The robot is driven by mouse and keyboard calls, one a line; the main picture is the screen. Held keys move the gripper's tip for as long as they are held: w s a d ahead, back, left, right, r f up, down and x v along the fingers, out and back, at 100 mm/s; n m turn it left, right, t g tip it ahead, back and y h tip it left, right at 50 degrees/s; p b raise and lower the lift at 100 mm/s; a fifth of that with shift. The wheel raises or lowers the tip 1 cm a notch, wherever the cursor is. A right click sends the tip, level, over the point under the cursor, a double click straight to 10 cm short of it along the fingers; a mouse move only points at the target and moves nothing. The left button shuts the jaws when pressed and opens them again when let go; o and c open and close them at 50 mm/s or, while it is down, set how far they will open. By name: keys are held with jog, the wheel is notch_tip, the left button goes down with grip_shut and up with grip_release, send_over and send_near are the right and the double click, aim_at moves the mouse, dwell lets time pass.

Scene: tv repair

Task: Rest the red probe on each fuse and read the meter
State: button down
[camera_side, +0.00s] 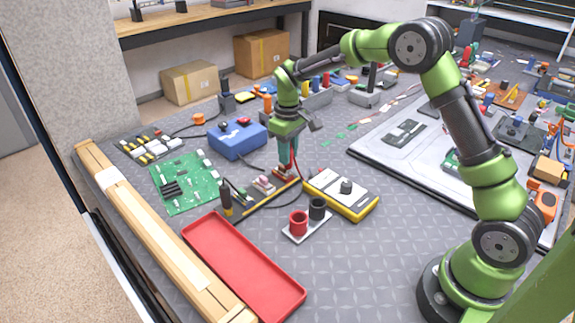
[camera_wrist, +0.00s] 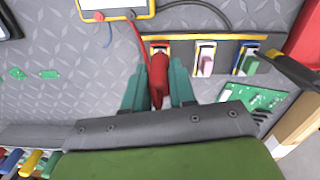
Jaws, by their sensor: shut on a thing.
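My gripper (camera_wrist: 160,90) is shut on the red probe (camera_wrist: 159,73), with a teal finger on each side of it. In the side view my gripper (camera_side: 288,157) points down over the right end of the fuse strip (camera_side: 255,204). In the wrist view the probe's far end overlaps the fuse at the left end of the strip; I cannot tell whether it touches. The strip also bears a pink fuse (camera_wrist: 206,64) and a green fuse (camera_wrist: 250,65). The yellow-edged meter (camera_side: 342,194) lies right of the strip; its reading is not legible. A black probe (camera_side: 225,198) stands at the strip's left end.
A two-cup holder with a red cup (camera_side: 298,223) and a black cup (camera_side: 318,209) stands in front of the meter. A red tray (camera_side: 243,268) lies front left. A green circuit board (camera_side: 184,183) and a blue box (camera_side: 238,139) are behind the strip.

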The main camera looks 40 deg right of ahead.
jog(key=shift+r, duration=3)
jog(key=r, duration=0.1)
send_over(269, 187)
jog(key=shift+f, duration=2.85)
jog(key=shift+f, duration=0.7)
